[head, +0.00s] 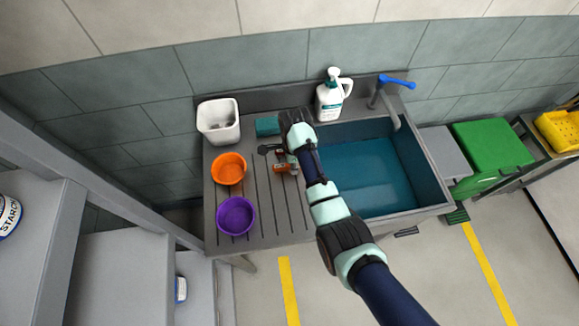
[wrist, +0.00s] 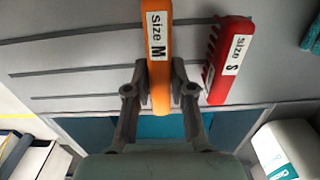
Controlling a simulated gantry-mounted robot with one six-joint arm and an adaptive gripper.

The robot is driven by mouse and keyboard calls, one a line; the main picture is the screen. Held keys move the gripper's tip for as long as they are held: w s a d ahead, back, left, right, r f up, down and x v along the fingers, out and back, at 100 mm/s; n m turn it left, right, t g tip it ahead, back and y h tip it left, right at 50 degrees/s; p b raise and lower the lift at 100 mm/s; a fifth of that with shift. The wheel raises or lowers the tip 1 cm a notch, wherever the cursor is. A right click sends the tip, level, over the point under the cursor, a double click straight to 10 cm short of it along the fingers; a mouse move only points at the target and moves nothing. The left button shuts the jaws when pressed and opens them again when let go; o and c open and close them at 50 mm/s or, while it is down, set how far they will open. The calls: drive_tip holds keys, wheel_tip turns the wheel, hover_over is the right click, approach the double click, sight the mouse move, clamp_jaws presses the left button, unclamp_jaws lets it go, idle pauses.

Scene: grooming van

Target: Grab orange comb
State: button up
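The orange comb (wrist: 158,40), labelled "Size M", runs lengthwise between the two fingers of my gripper (wrist: 160,78) in the wrist view. The fingers lean inward and appear to press on both sides of its lower part. I cannot tell whether it is clear of the drainboard. In the head view my gripper (head: 288,160) is low over the drainboard just left of the sink. An orange-red patch shows beside it, but the arm partly hides the combs there.
A red comb (wrist: 229,60), "Size S", lies close right of the fingers. An orange bowl (head: 229,168), a purple bowl (head: 236,216) and a white container (head: 218,121) stand left on the drainboard (head: 262,212). A white bottle (head: 329,103) stands behind; the sink (head: 420,165) is right.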

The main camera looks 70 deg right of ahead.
clamp_jaws()
wheel_tip(320, 180, up, 20)
drive_tip(key=p, duration=1.1)
